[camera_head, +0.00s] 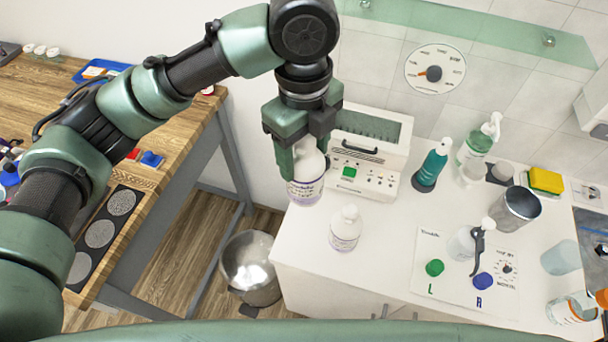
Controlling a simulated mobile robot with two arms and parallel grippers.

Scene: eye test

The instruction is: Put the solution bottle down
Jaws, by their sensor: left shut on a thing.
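My left gripper (303,147) is shut on a white bottle (304,188) with a purple-edged label, which I take to be the solution bottle. Its fingers cover the upper part of the bottle. The bottle is upright at the left end of the white counter (385,268), in front of a white box-shaped device. I cannot tell whether its base touches the counter. My right gripper is not seen.
The white device (362,178) stands behind the held bottle. A teal bottle (431,167), a pump bottle (474,155), a metal cup (515,209) and a printed sheet (428,283) are farther right. A metal bin (251,268) stands below the counter's left edge.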

